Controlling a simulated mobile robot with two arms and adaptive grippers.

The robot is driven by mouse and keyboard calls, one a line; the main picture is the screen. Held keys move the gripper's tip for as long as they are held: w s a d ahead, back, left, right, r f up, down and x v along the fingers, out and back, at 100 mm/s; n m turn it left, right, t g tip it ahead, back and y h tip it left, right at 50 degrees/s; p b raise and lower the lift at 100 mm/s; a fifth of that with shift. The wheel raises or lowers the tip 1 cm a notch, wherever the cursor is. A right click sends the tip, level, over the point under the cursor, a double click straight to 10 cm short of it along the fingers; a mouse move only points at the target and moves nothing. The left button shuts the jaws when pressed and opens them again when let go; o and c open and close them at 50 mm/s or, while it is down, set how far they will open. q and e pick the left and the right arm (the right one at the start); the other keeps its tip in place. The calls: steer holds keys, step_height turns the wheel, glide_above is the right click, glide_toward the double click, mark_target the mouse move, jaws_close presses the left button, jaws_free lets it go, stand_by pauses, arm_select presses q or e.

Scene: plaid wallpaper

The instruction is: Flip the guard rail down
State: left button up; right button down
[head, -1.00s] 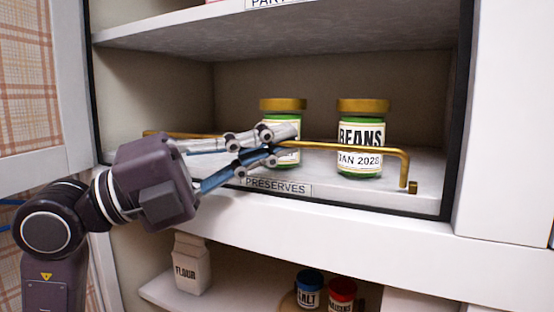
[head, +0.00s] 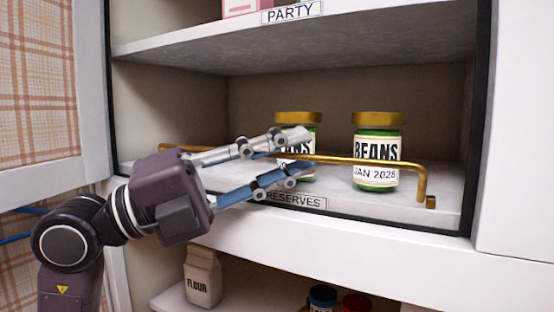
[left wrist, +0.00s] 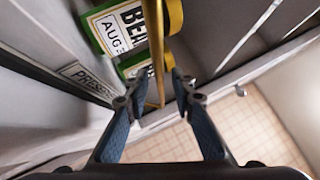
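The guard rail (head: 350,159) is a thin brass bar with bent ends. It stands raised across the front of the preserves shelf (head: 440,207), in front of two jars. My left gripper (head: 301,154) is open at the rail, one finger above it and one below. In the left wrist view the rail (left wrist: 155,45) runs between the spread fingers of the gripper (left wrist: 158,90), and I see no firm grip on it. The right gripper is out of view.
Two green jars with gold lids stand behind the rail: the left jar (head: 299,118) is partly hidden by my fingers, the right jar (head: 376,150) is clear. A party shelf (head: 300,47) is above. A flour carton (head: 202,278) stands on the shelf below.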

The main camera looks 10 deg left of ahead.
arm_select(q)
steer(key=v, duration=1.2)
